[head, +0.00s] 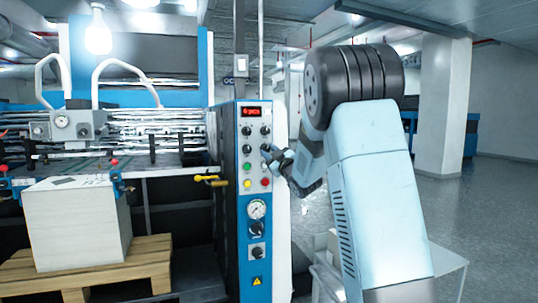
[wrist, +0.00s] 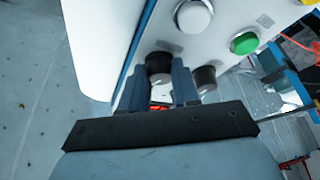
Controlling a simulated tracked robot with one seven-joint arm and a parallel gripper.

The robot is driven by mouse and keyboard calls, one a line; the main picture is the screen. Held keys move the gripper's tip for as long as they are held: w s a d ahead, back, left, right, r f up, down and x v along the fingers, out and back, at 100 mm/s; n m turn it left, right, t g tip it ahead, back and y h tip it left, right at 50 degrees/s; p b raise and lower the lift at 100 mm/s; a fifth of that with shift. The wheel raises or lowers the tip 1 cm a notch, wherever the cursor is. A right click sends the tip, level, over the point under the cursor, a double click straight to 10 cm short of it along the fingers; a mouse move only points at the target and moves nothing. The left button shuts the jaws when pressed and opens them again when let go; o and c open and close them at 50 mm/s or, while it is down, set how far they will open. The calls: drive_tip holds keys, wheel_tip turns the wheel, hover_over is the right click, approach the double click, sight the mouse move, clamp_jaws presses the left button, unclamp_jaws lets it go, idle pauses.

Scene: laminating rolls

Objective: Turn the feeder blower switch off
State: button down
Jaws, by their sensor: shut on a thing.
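The blue and white control panel (head: 254,200) stands upright in the middle of the head view, with black rotary knobs in its upper part. My gripper (head: 269,153) reaches it from the right, at the right-hand knob of the second row. In the wrist view my gripper (wrist: 159,88) has its two fingers on either side of this black knob (wrist: 158,64), shut on it. A second black knob (wrist: 205,77) sits just beyond the right finger. The labels are too small to read, and I cannot tell the knob's pointer direction.
A white button (wrist: 193,16) and a green button (wrist: 244,43) are close to the held knob. A red display (head: 252,111) reads "6 pcs". A yellow-handled lever (head: 206,178) sticks out left of the panel. A paper stack (head: 78,225) stands on a wooden pallet (head: 140,264).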

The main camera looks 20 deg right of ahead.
drive_tip(key=n+g, duration=0.1)
drive_tip(key=n, duration=0.2)
drive_tip(key=n+g+y, duration=0.1)
drive_tip(key=n, duration=0.2)
drive_tip(key=shift+y, duration=0.3)
drive_tip(key=c, duration=1.1)
unclamp_jaws()
drive_tip(key=shift+c, duration=0.2)
drive_tip(key=o, duration=0.3)
drive_tip(key=shift+d+r, duration=0.1)
drive_tip(key=v, duration=1.3)
drive_tip(key=shift+s+d, duration=0.25)
drive_tip(key=shift+s, duration=0.05)
